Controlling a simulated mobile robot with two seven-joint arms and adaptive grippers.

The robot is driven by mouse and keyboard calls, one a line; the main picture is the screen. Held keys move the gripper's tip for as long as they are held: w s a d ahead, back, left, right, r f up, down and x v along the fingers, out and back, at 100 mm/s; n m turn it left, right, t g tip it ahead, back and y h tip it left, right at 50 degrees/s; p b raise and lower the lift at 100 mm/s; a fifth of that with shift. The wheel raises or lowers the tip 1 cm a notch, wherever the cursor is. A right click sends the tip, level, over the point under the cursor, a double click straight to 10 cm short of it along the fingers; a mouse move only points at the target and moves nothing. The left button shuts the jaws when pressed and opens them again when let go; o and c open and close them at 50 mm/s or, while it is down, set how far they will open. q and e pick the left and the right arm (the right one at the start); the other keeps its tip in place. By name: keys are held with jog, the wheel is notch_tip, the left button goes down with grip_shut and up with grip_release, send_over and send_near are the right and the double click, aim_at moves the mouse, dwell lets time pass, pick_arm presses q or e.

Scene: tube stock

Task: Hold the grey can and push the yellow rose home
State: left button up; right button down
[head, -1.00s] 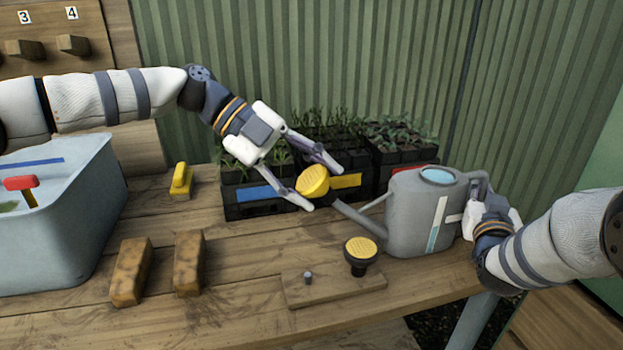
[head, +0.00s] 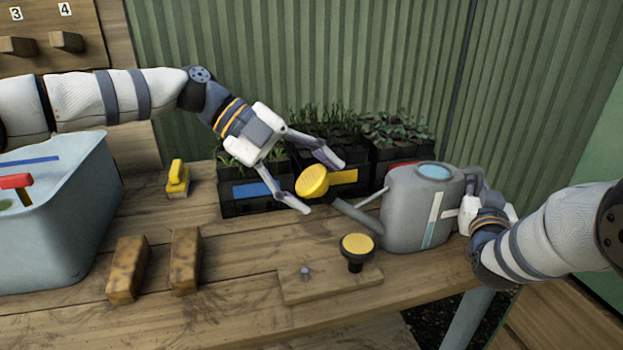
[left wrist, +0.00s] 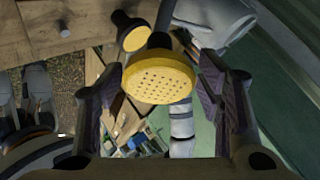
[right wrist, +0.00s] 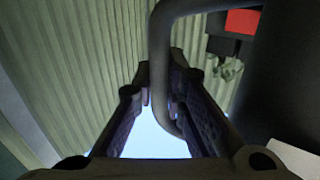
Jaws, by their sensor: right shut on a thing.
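The grey can (head: 405,215) stands on the bench at the right, upright, with its spout (head: 358,218) pointing left and up. My right gripper (head: 474,205) is shut on its handle, which also shows between the fingers in the right wrist view (right wrist: 160,75). The yellow rose (head: 312,182) is at the spout's tip, its perforated face turned away from the can. I cannot tell how far it sits on the spout. My left gripper (head: 322,185) is open around the rose. In the left wrist view the rose (left wrist: 160,80) lies between the fingers, with gaps at both sides.
A second, black rose with a yellow face (head: 357,246) stands on a small board (head: 325,288) with a grey peg (head: 305,273). Seedling trays (head: 250,207) stand behind the left gripper. Wooden blocks (head: 186,260), a yellow-handled brush (head: 178,180) and a blue-grey tub (head: 70,235) are left.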

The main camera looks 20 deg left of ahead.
pick_arm(q)
jog(key=v, duration=1.2)
pick_arm(e)
jog(key=c, duration=1.6)
grip_release()
jog(key=shift+o, duration=0.2)
